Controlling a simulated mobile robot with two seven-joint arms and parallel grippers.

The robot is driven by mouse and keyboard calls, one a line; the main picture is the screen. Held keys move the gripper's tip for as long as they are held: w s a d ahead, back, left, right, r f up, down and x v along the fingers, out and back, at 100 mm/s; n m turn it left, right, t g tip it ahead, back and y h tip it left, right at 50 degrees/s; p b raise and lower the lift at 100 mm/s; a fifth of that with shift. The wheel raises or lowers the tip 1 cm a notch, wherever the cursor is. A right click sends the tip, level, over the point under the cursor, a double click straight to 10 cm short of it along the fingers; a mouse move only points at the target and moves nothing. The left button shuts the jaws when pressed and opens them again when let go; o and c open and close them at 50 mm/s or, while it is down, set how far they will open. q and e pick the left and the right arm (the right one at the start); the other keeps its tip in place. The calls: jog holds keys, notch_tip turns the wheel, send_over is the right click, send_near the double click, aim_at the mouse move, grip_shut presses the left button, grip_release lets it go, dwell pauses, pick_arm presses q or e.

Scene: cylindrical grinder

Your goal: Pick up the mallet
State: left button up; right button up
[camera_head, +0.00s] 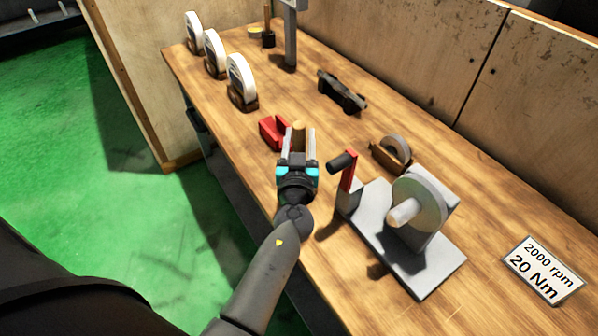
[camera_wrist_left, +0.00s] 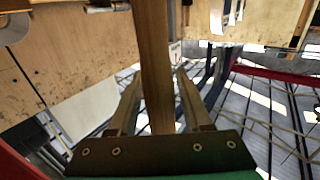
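A light wooden handle (camera_head: 299,130), which looks like the mallet's, stands between the fingers of my left gripper (camera_head: 298,144). In the left wrist view the handle (camera_wrist_left: 154,60) runs from the top edge down between the two fingers (camera_wrist_left: 158,103). Gaps show beside it, so the fingers are around it but look apart from it. The mallet's head cannot be made out. A red block-like part (camera_head: 271,133) lies just left of the gripper; whether it joins the handle is hidden. My right gripper is not in view.
A grey bench device with a wheel (camera_head: 420,210) and red-armed crank (camera_head: 347,172) stands close right of my gripper. A small wheel in a brown holder (camera_head: 393,152), a dark tool (camera_head: 342,91) and several white wheels (camera_head: 241,80) stand on the wooden bench (camera_head: 480,210). A wall bounds its back.

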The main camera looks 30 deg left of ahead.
pick_arm(q)
grip_shut()
dwell(1.0)
